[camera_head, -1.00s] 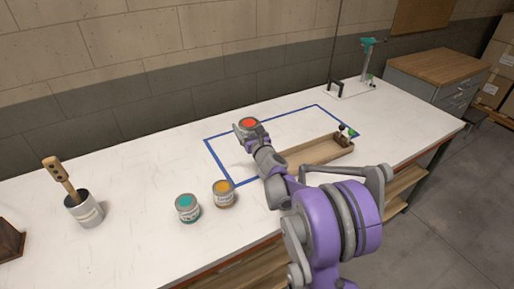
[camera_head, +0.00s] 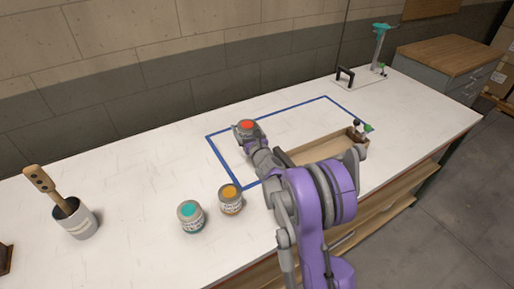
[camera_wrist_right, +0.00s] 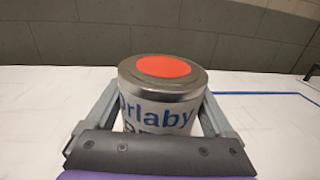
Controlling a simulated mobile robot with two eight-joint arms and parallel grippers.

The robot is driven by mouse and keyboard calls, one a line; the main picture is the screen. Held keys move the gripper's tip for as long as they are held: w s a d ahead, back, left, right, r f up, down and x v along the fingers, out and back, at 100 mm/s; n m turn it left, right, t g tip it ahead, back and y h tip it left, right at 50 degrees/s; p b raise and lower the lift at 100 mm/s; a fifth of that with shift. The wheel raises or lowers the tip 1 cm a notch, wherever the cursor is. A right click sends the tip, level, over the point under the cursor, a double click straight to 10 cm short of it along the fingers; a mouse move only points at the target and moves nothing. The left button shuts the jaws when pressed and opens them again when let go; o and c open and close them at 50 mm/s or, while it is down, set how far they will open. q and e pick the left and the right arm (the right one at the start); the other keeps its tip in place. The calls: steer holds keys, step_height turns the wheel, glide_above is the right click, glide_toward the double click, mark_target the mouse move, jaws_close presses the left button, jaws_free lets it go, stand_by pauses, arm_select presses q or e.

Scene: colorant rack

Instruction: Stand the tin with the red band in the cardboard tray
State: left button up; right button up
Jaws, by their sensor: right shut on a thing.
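The tin with the red lid disc (camera_head: 247,125) is between the fingers of my right gripper (camera_head: 246,132), near the left part of the blue outline. In the right wrist view the tin (camera_wrist_right: 164,92) stands upright, with a white label and blue lettering. The right gripper's fingers (camera_wrist_right: 160,112) are shut on its sides. No red band shows on the visible part of its side. The cardboard tray (camera_head: 318,148) is a long, shallow tan box to the right of the gripper, partly hidden by my right arm. My left gripper is not in view.
A pot with a wooden-handled tool (camera_head: 77,220) is farther left. Small dark and green items (camera_head: 362,131) are at the tray's right end. The table's left back is clear.

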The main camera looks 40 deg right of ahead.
steer(key=f, duration=0.3)
steer(key=shift+w+f, duration=0.25)
steer(key=shift+w, duration=0.05)
steer(key=shift+s+f, duration=0.15)
steer(key=shift+f, duration=2)
steer(key=shift+f, duration=0.1)
steer(key=o, duration=1.2)
